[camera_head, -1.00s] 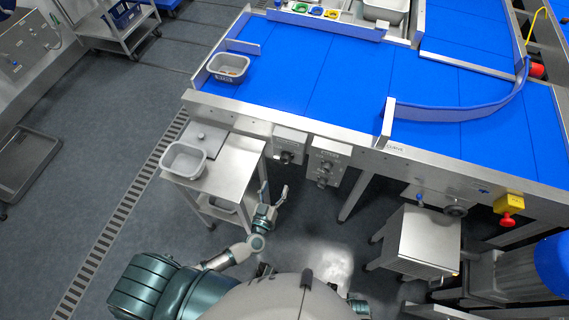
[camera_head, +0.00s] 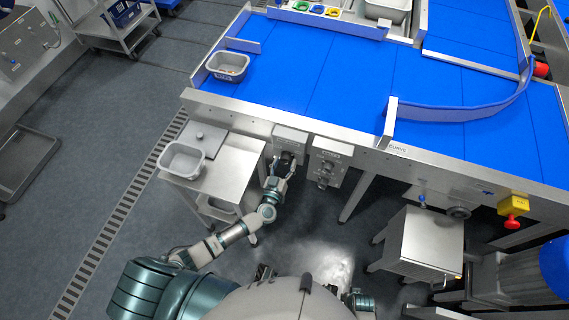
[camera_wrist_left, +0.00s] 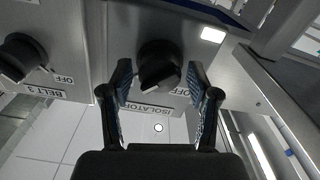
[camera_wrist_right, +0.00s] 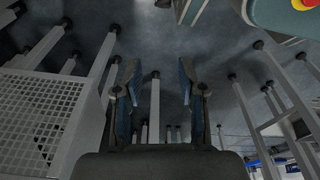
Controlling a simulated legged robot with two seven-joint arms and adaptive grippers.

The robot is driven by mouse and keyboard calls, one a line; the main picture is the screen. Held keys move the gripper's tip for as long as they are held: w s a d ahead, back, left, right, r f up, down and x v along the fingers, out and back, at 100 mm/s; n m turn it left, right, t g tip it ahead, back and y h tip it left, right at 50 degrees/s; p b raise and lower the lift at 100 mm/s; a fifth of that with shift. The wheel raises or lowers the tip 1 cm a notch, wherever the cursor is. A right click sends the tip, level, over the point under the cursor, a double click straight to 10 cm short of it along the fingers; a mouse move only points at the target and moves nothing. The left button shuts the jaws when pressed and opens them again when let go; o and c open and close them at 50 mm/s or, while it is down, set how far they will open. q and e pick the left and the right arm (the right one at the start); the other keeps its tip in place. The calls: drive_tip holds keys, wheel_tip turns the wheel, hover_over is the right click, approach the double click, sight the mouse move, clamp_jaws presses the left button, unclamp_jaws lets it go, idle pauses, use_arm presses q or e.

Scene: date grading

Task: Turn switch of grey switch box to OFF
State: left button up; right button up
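A grey switch box (camera_head: 291,136) hangs under the front edge of the conveyor. In the left wrist view its face (camera_wrist_left: 205,60) carries a black rotary switch (camera_wrist_left: 158,66), with labels reading ISOLATOR and OFF upside down. My left gripper (camera_head: 281,168) is at this box. In the left wrist view its open fingers (camera_wrist_left: 161,90) stand on either side of the switch, with a visible gap on the right; contact on the left cannot be told. The exact switch position is unclear. My right gripper (camera_wrist_right: 158,90) is open and empty, pointing at the floor.
A second grey box (camera_head: 328,165) stands just right; its black knob (camera_wrist_left: 20,58) is labelled BELT 3. A steel table (camera_head: 225,170) with a grey tub (camera_head: 182,160) is left. A steel cabinet (camera_head: 430,245) and a red emergency button (camera_head: 514,222) are right.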

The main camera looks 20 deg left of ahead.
use_arm(q)
drive_tip(key=c, duration=0.7)
